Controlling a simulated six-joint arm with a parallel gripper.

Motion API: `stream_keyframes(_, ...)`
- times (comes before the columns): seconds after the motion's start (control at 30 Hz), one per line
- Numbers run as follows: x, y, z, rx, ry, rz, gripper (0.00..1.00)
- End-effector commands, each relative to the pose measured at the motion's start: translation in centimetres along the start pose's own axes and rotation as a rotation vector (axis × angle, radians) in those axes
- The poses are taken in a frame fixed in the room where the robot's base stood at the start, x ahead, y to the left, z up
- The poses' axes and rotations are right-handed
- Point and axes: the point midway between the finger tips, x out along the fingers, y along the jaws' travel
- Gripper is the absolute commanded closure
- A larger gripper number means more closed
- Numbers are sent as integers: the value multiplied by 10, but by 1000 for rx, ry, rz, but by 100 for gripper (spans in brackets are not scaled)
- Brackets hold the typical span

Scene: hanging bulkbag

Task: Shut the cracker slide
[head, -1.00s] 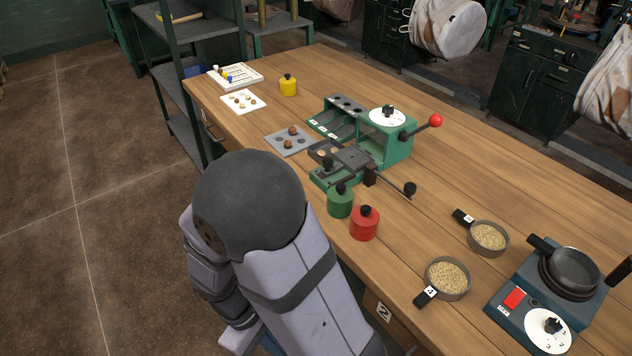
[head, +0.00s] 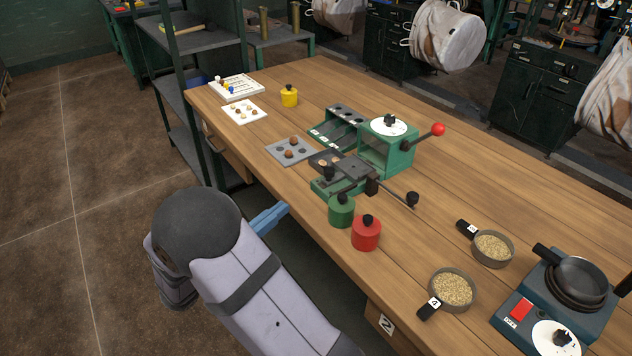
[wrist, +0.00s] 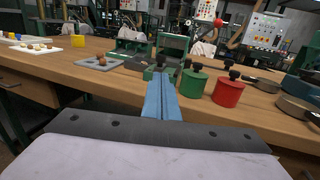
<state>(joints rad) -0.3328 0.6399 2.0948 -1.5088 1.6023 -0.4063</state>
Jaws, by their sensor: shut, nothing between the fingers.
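The cracker is a green machine (head: 398,155) with a white dial on top and a red-knobbed lever (head: 437,130). Its dark slide (head: 350,168) sticks out in front of the housing, toward the near table edge. A black-knobbed rod (head: 412,199) reaches out to the right of it. My gripper (head: 283,209) has blue fingers, pressed together and empty, at the near table edge, left of and apart from the slide. In the wrist view my gripper (wrist: 160,80) points toward the cracker, and its fingers hide part of the cracker's base.
A green canister (head: 341,211) and a red canister (head: 366,234) stand close in front of the cracker. A grey tray (head: 272,149) with brown nuts lies to its left. Pans of grain (head: 453,288) and a hotplate (head: 520,318) are at right. Bare table lies between.

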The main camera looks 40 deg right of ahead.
Motion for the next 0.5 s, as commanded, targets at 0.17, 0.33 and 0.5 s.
stream_keyframes(0.17, 4, -1, 0, -1, 3, -2, 100)
stream_keyframes(0.33, 19, -1, 0, -1, 3, -5, 100)
stream_keyframes(0.5, 46, -2, 0, -1, 4, -8, 100)
